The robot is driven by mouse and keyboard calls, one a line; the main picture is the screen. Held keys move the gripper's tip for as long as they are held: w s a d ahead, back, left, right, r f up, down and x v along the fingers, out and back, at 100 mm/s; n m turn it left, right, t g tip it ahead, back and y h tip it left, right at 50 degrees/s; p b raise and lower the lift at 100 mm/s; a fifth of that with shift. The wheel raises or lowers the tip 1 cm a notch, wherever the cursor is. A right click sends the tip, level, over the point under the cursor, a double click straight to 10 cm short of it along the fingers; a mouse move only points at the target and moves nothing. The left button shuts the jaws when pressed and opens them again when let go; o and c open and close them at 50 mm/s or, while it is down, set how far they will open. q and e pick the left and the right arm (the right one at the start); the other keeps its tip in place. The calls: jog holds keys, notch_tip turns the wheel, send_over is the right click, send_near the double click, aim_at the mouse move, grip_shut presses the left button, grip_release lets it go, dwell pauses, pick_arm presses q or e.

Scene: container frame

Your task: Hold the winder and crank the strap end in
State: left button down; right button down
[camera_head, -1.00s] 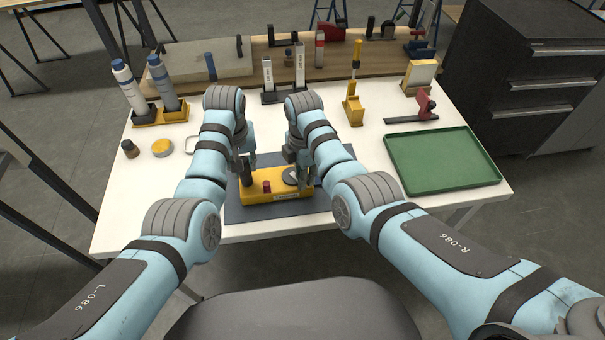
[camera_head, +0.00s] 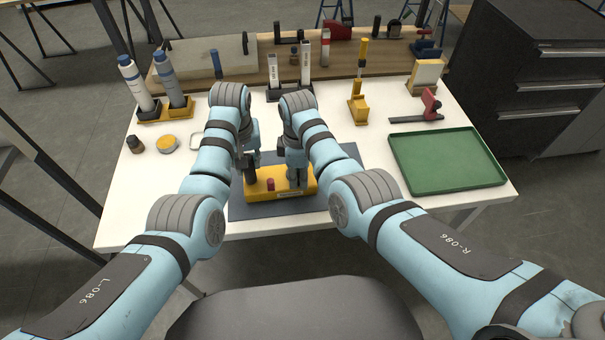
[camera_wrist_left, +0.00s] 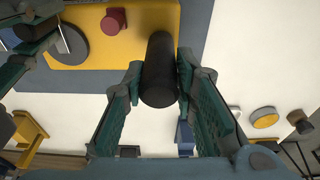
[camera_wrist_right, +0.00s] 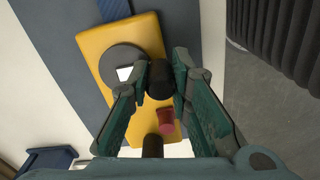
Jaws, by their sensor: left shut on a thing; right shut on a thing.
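The yellow winder (camera_head: 312,182) lies on the dark mat in front of me. It has a black upright handle (camera_wrist_left: 160,70), a red button (camera_head: 271,184) and a grey disc (camera_wrist_right: 122,62) with a pale crank arm (camera_wrist_right: 124,74). My left gripper (camera_head: 249,166) is shut on the black handle at the winder's left end. My right gripper (camera_head: 297,178) is shut on the black crank knob (camera_wrist_right: 160,80) over the winder's right part and hides most of the disc in the head view. A blue strap (camera_wrist_right: 113,9) shows at the winder's far end in the right wrist view.
A green tray (camera_head: 447,188) lies on the right of the white table. Two bottles in a yellow holder (camera_head: 166,112), a yellow-topped tin (camera_head: 167,144) and a dark jar stand at the left. A yellow tool stand (camera_head: 358,110) and a red clamp (camera_head: 431,104) are behind.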

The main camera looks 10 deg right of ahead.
jog(key=m, duration=0.2)
jog(key=a+m, duration=0.2)
jog(key=m, duration=0.1)
jog(key=shift+w+r+m, duration=0.1)
jog(key=shift+w+m, duration=0.2)
dwell(0.4)
jog(key=c, duration=1.4)
grip_release()
jog(key=shift+c, duration=0.2)
jog(key=shift+r, duration=0.1)
notch_tip(320, 180, up, 12)
jog(key=shift+w+d, duration=0.1)
jog(key=shift+d, duration=0.05)
